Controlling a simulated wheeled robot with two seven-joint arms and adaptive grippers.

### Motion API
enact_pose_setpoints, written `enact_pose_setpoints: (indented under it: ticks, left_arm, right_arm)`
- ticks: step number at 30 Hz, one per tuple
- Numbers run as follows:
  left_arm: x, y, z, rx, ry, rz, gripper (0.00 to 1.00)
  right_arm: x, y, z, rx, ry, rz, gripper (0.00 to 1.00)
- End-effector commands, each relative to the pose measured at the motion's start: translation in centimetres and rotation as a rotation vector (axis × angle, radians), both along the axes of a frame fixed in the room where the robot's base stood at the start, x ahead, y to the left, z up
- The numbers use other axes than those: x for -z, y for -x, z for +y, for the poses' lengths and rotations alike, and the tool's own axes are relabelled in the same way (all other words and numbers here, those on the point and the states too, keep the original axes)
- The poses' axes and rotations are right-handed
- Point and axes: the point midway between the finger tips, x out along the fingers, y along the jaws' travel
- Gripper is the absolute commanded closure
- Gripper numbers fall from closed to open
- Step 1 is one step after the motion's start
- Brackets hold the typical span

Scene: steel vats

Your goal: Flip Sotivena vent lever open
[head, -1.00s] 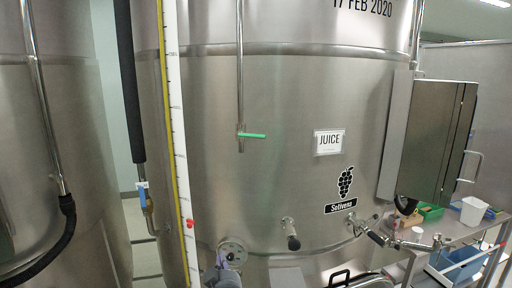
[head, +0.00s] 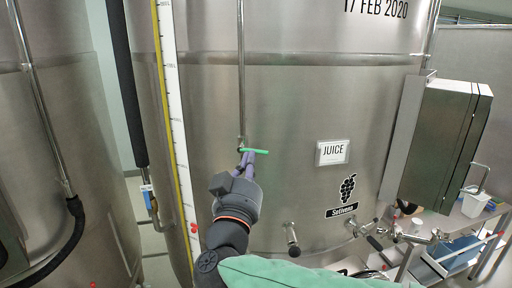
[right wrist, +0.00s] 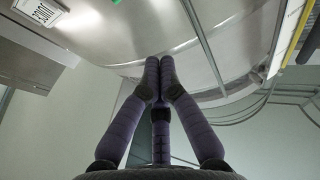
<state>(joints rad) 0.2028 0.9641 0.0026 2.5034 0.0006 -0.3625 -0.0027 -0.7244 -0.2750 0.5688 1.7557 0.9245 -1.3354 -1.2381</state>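The green vent lever (head: 257,151) sticks out horizontally to the right from the lower end of a thin vertical pipe (head: 240,80) on the Sotivena vat (head: 290,110). In the head view my right gripper (head: 248,156) reaches up from below, its purple fingers overlapping the lever's underside; contact cannot be told. In the right wrist view the gripper (right wrist: 153,68) has its fingertips together with nothing seen between them. My left gripper is not in view.
A JUICE sign (head: 333,152) and the grape label (head: 342,198) are right of the lever. A tap (head: 291,238) juts out below. A grey cabinet (head: 440,145) stands at right. A white-and-yellow gauge strip (head: 175,110) runs at left.

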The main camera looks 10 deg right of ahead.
Motion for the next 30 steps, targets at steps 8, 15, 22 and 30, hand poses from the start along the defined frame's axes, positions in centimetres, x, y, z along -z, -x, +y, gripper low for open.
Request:
enact_pose_setpoints:
  ticks: [8,15,22,30]
  left_arm:
    - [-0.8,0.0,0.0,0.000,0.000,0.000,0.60]
    - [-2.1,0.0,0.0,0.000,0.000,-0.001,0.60]
    - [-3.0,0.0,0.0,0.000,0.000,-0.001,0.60]
    - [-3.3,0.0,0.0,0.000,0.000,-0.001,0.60]
  right_arm:
    - [-0.8,-2.1,-1.0,0.003,0.000,0.001,1.00]
    - [-2.2,-6.0,-2.7,0.003,0.000,0.001,1.00]
    - [-2.3,-8.9,-3.9,-0.001,0.002,0.004,1.00]
    - [0.6,-8.7,-3.9,0.000,0.000,0.000,1.00]
